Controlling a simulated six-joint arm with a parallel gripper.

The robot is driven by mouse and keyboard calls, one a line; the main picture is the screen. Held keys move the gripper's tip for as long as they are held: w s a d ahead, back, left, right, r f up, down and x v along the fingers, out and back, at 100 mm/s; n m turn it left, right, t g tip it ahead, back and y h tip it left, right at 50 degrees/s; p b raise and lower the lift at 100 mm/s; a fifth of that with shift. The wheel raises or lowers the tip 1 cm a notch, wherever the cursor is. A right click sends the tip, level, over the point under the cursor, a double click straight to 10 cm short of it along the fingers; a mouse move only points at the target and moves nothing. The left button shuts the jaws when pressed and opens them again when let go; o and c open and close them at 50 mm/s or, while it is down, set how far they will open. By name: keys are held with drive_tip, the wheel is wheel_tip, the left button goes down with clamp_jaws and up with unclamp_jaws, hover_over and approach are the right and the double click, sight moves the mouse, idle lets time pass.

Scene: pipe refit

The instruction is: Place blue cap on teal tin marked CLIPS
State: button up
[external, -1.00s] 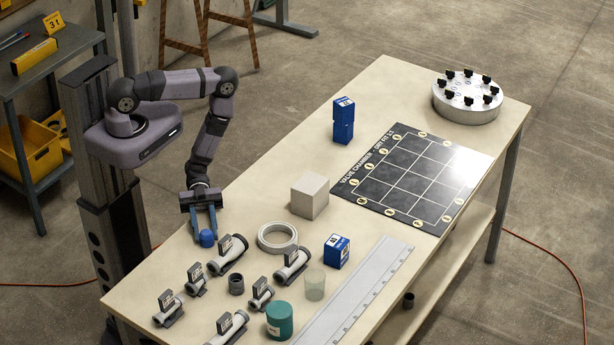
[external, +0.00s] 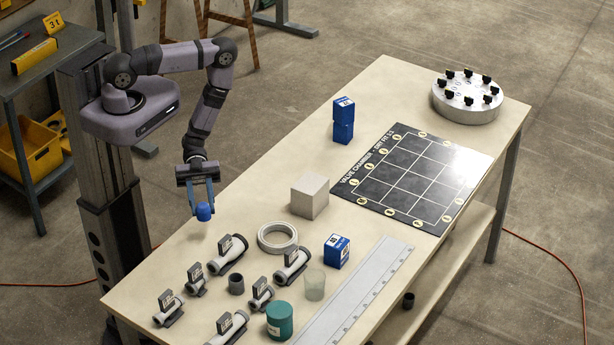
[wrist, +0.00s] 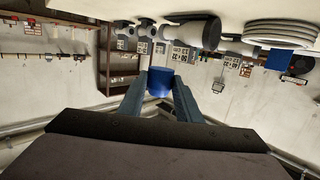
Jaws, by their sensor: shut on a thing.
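The blue cap (external: 204,212) is held between the fingertips of my gripper (external: 202,205), raised above the left edge of the table. In the wrist view the blue cap (wrist: 160,79) sits between the two blue fingers of my gripper (wrist: 160,90). The teal tin (external: 280,321) stands upright at the near end of the table, with a pale label on its side too small to read. The tin is well apart from my gripper, nearer the camera and to the right.
Several grey valve fittings (external: 228,255), a dark ring (external: 236,284), a white ring (external: 278,238) and a translucent cup (external: 314,284) stand between cap and tin. A beige block (external: 310,196), a blue box (external: 337,251) and a long ruler (external: 355,292) lie farther right.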

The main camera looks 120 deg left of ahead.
drive_tip(key=w+a+r+n+t+y+b, duration=0.2)
drive_tip(key=w+r+b, duration=0.25)
drive_tip(key=w, duration=0.25)
wheel_tip(320, 180, up, 5)
drive_tip(key=m+g+h+b, duration=0.2)
drive_tip(key=m+b, duration=0.1)
drive_tip(key=b, duration=1.2)
hover_over(276, 308)
drive_tip(key=shift+f+p, duration=0.95)
drive_tip(key=shift+f, duration=4.05)
drive_tip(key=shift+f, duration=0.1)
